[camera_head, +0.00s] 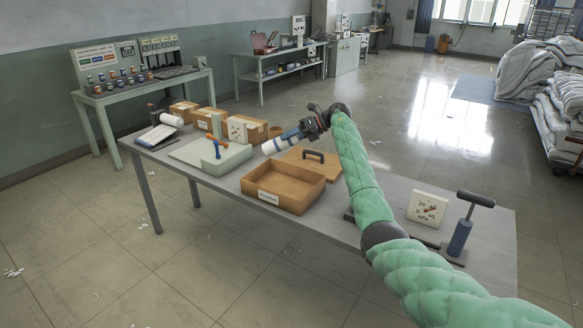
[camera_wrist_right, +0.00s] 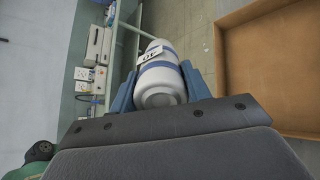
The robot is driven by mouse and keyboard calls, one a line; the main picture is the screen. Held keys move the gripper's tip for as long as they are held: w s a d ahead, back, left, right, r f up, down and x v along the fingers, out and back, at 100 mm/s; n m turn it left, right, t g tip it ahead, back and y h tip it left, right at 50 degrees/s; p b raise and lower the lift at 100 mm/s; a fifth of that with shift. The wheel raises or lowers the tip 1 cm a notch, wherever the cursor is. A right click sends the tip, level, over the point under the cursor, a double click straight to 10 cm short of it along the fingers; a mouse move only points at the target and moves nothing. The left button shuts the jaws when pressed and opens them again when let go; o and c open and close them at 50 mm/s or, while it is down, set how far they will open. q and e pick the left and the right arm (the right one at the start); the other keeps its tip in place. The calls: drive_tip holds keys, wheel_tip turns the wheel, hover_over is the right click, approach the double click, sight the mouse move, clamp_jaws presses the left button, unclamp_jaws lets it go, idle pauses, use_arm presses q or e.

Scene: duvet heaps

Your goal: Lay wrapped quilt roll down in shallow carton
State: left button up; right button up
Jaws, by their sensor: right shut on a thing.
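The wrapped quilt roll (camera_head: 274,147) is a small white cylinder with blue bands. My right gripper (camera_head: 291,136) is shut on it and holds it tilted, above the table behind the shallow carton. In the right wrist view the roll (camera_wrist_right: 160,82) sits between the two blue fingers (camera_wrist_right: 160,90), its round end towards the camera and a label on its side. The shallow carton (camera_head: 292,204) is an open tan box with a white label on its front wall. It looks empty. In the right wrist view the carton (camera_wrist_right: 275,70) lies to the right, apart from the roll. My left gripper is not in view.

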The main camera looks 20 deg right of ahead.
use_arm(q)
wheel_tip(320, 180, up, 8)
drive_tip(key=b, duration=0.2)
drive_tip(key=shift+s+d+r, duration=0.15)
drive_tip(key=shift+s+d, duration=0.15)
use_arm(e)
drive_tip(key=w+d+f+m+t, duration=0.1)
drive_tip(key=w+f+m+t, duration=0.2)
drive_tip(key=f+t, duration=0.2)
drive_tip(key=w+d+f+m+t+h, duration=0.1)
drive_tip(key=w+f+m+t, duration=0.3)
drive_tip(key=f, duration=0.6)
drive_tip(key=shift+d+f+m+t, duration=0.3)
drive_tip(key=shift+d+f+t, duration=0.1)
drive_tip(key=shift+t, duration=0.6)
drive_tip(key=shift+f, duration=0.1)
